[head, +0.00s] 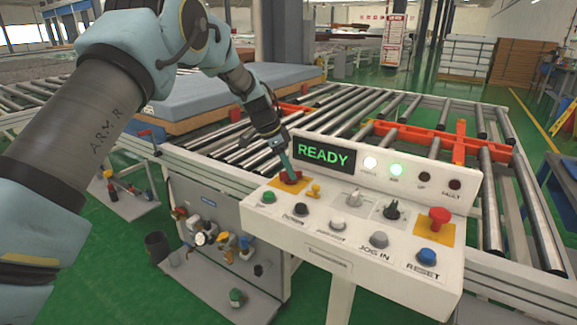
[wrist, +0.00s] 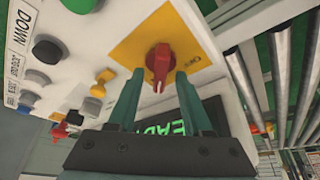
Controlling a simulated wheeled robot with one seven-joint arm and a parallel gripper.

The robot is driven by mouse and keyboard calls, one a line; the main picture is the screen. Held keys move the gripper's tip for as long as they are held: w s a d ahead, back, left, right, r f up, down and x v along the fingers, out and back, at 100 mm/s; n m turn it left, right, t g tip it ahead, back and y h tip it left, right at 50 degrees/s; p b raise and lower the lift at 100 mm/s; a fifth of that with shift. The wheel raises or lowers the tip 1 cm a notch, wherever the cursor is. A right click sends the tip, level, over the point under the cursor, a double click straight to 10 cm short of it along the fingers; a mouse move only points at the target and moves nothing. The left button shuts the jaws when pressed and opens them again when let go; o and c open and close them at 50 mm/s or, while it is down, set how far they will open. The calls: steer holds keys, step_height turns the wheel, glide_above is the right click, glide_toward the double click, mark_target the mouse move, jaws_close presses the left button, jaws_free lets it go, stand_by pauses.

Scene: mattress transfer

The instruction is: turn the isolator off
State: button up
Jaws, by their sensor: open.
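The isolator is a red rotary handle (wrist: 158,62) on a yellow plate (wrist: 190,52), at the console's left end in the head view, where its red part (head: 291,177) is partly hidden by my gripper. My gripper (head: 288,172) reaches down to it from above. In the wrist view its two green fingers (wrist: 160,80) are open, one on each side of the handle. I see a gap on both sides, but cannot tell whether either finger touches. The handle points down the picture, between the fingers.
The white console (head: 330,252) carries several buttons, including a blue RESET button (head: 428,256), a red mushroom button (head: 439,216) and a black selector (head: 393,210). Its display (head: 323,154) reads READY, with two lamps lit. A roller conveyor (head: 390,110) and a blue mattress (head: 225,92) lie behind.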

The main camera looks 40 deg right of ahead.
jaws_close()
stand_by(0.4)
